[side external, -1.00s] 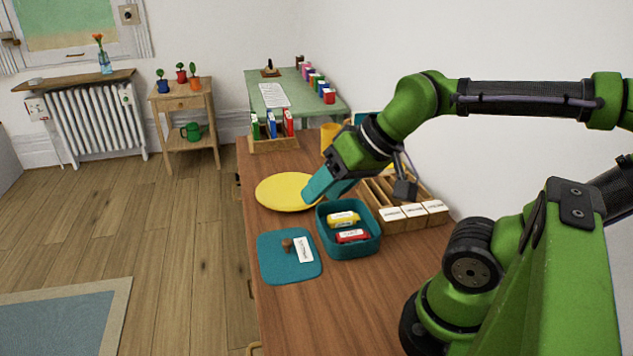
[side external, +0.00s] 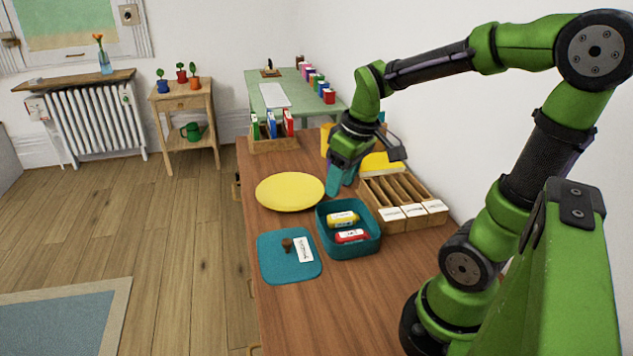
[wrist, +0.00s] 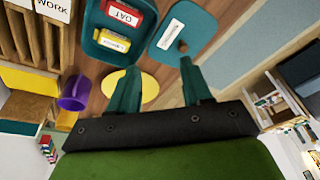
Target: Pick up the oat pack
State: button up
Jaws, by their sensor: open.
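The oat pack is red with a white label; it lies in the teal tray (side external: 373,248) in the side view (side external: 351,237). In the wrist view, the red pack (wrist: 132,22) reads OAT and sits near the top in the same tray (wrist: 90,22). A yellow pack (side external: 343,218) lies beside it, also seen in the wrist view (wrist: 111,41). My gripper (side external: 341,190) points down above the table just behind the tray, apart from both packs. Its teal fingers are spread and empty in the wrist view (wrist: 160,72).
A yellow plate (side external: 288,193) lies left of my gripper. A teal mat (side external: 283,265) with a brown knob and a white card is in front. A wooden slotted box (side external: 400,222) stands right of the tray. A purple mug (wrist: 75,93) shows in the wrist view. The table front is clear.

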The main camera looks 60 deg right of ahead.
jog(key=d+f+n+g, duration=0.2)
jog(key=d+n, duration=0.4)
jog(key=n, duration=0.4)
send_over(352, 234)
jog(key=shift+g, duration=0.4)
notch_tip(352, 234, down, 10)
jog(key=shift+s+r, duration=0.1)
jog(key=shift+s, duration=0.05)
jog(key=shift+w+f, duration=0.15)
jog(key=shift+f, duration=1.5)
jog(key=shift+w+f, duration=0.1)
jog(key=shift+f, duration=1.55)
jog(key=c, duration=0.8)
